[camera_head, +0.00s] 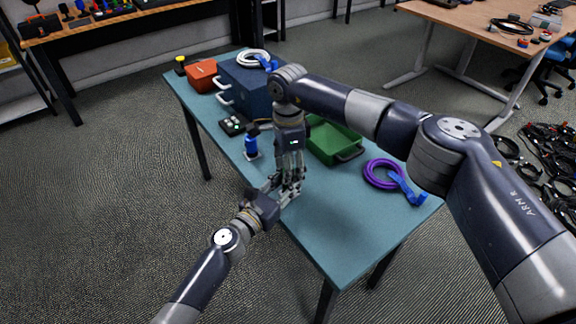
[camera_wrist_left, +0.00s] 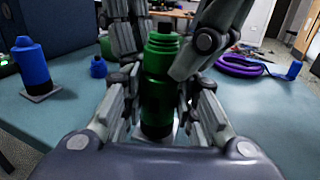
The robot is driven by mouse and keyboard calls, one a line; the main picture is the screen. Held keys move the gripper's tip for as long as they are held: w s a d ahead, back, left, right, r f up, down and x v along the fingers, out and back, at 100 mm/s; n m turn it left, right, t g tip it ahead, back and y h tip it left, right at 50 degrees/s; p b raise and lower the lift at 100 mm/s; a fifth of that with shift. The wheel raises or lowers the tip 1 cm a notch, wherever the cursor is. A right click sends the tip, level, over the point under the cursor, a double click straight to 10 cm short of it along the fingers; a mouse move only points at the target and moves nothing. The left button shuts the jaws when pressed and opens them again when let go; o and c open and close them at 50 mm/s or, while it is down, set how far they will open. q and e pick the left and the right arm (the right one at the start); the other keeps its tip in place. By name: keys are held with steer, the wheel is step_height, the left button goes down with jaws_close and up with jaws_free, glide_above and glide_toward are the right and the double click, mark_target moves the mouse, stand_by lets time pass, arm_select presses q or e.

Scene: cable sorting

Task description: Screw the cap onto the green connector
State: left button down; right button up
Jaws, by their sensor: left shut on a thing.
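The green connector (camera_wrist_left: 160,75) stands upright in the left wrist view, with a ridged neck and a small dark piece at its top. My left gripper (camera_wrist_left: 158,115) is shut around its lower body; in the head view this gripper (camera_head: 282,194) is at the table's near left edge. My right gripper (camera_head: 291,182) points straight down above the left one. In the left wrist view its fingers flank the connector's upper part, one on each side; whether they touch it is unclear. I cannot make out a separate green cap. The connector is hidden by fingers in the head view.
A blue connector (camera_wrist_left: 32,66) stands on a grey base, with a small blue piece (camera_wrist_left: 98,68) beside it. A blue toolbox (camera_head: 248,88), green bin (camera_head: 334,144) and purple cable coil (camera_head: 380,175) are on the table (camera_head: 335,225). The table's near right end is clear.

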arm_select(q)
steer(key=shift+w+a+r, duration=0.1)
steer(key=shift+r, duration=0.15)
arm_select(e)
steer(key=shift+s, duration=0.1)
arm_select(q)
steer(key=shift+f, duration=0.1)
arm_select(e)
steer(key=shift+r, duration=0.65)
steer(key=shift+f, duration=0.8)
arm_select(q)
steer(key=shift+f, duration=0.1)
arm_select(e)
step_height(320, 180, up, 9)
steer(key=shift+a+f, duration=0.1)
arm_select(q)
steer(key=c, duration=1.2)
jaws_free()
steer(key=v, duration=1.2)
